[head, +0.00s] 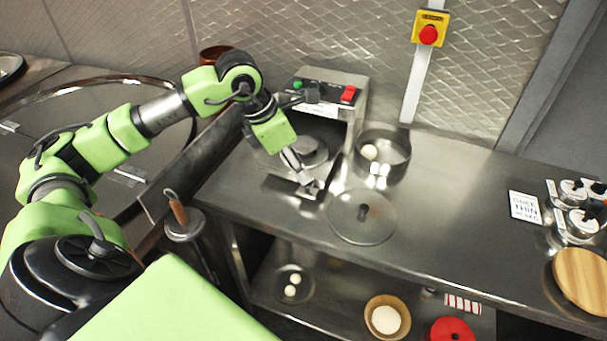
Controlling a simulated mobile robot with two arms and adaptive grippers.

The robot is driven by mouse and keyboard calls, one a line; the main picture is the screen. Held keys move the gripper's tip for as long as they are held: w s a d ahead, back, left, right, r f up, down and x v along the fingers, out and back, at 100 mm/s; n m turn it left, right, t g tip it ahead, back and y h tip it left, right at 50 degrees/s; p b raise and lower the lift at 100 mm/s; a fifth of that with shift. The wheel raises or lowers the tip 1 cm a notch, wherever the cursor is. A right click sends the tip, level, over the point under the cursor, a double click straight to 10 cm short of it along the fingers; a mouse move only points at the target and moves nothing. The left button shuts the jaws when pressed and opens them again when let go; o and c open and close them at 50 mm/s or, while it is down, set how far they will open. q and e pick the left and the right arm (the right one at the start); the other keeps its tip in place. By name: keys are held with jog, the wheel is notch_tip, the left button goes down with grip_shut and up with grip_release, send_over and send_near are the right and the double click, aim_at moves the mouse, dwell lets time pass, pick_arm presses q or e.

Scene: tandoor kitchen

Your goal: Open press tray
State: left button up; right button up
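The press (357,98) is a metal machine with a green and a red button on top, standing at the back of the steel counter. A round metal plate (312,148) shows under its head, partly hidden by my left arm. A dark, flat press tray (283,190) juts out at the press's front. My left gripper (311,188) points down at the front right part of this tray, its fingertips at or very near the edge. Whether its fingers are closed on the tray is too small to tell. My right gripper is out of view.
A round lid (361,217) lies just right of the tray, and a metal pot (397,152) with pale balls stands behind it. The counter's middle right (455,195) is clear. A shelf below holds a bowl (387,317) and a red lid (452,330).

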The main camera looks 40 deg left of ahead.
pick_arm(q)
jog(key=v, duration=0.7)
dwell(0.5)
